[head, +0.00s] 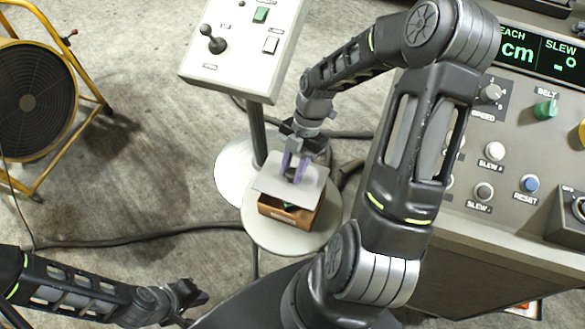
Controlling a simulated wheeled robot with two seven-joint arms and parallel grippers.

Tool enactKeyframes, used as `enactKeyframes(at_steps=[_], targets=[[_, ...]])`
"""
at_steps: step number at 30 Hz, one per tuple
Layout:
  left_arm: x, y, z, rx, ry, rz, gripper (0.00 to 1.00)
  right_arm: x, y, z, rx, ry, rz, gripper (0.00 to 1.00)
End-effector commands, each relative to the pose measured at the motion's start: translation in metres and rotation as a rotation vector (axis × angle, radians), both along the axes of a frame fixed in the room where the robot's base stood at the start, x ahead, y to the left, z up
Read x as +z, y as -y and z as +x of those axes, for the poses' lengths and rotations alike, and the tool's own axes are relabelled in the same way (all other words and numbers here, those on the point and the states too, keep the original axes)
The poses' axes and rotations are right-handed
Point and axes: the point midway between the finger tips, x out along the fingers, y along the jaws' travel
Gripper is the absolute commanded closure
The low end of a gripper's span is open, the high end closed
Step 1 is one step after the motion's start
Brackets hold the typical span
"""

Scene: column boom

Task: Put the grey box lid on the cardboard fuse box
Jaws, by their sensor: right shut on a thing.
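The grey box lid (265,184) is in the grip of my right gripper (294,174), whose purple fingers are shut at the lid's middle. The lid is over the cardboard fuse box (285,213), which stands on a round pale table top (258,229). A dark gap with something green shows between the lid's front edge and the box's front wall, so the lid is not flush there. The lid hides most of the box's opening. My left gripper (196,296) is at the lower left, away from the box; its jaw opening is not clear.
A white control box (243,50) with a joystick stands on a post behind the table. A large console (480,225) with knobs and buttons fills the right side. A fan in a yellow frame (75,75) is at the left. Cables cross the concrete floor.

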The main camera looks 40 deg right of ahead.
Motion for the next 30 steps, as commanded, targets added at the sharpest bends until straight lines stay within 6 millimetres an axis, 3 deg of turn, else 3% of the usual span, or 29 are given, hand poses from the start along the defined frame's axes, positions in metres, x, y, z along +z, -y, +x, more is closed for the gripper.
enactKeyframes(at_steps=[15,30], targets=[[-0.032,0.002,0.004,-0.003,0.012,-0.008,1.0,-0.044,0.0,0.0,-0.003,0.001,0.0,1.0],[-0.034,0.002,0.005,-0.005,0.014,-0.01,1.0,-0.048,0.0,0.0,-0.002,0.001,0.001,1.0]])
